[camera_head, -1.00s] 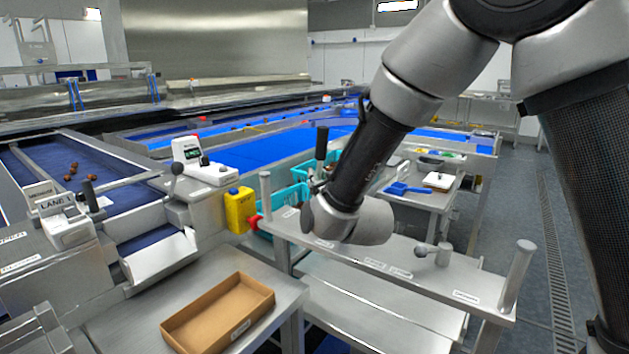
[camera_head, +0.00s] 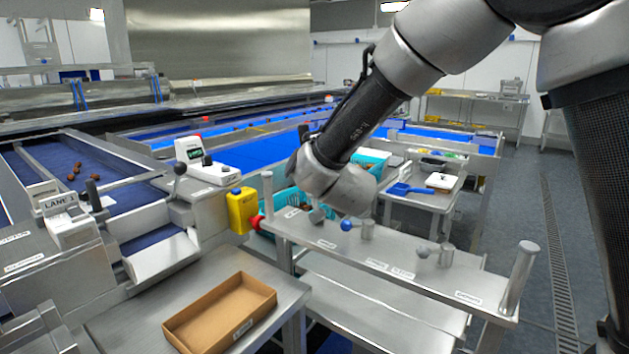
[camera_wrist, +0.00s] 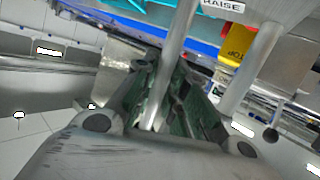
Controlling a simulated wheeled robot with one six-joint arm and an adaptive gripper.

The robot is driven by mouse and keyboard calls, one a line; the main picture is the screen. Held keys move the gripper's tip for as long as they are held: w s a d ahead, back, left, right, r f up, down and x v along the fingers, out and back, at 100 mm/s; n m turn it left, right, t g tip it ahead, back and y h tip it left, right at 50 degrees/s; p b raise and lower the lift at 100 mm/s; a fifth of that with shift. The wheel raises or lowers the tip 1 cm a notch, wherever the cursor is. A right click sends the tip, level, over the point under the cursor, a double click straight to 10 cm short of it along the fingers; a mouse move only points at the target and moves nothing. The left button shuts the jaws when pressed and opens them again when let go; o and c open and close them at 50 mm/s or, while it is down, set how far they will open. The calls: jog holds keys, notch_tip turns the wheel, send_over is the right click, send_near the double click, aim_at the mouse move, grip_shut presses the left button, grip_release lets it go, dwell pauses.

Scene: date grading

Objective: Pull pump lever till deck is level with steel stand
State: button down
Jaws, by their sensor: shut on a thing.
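My gripper (camera_wrist: 168,88) is shut around a slim grey metal rod, the pump lever (camera_wrist: 180,35), in the wrist view. The rod runs up past a RAISE label. A lower flat metal surface (camera_head: 370,302), apparently the deck, lies beneath the labelled steel panel (camera_head: 335,243). The steel stand (camera_head: 120,318) appears to be the table at left under a cardboard tray. I cannot tell whether their heights match.
The cardboard tray (camera_head: 185,330) is empty. A yellow box with a red button (camera_head: 241,210) stands left of the panel. Floor is open at right.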

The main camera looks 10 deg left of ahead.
jog(key=shift+s+d+f+m+t+y, duration=0.1)
jog(key=shift+s+d+m+t+y, duration=0.65)
jog(key=shift+d+t, duration=0.35)
jog(key=c, duration=1.4)
grip_release()
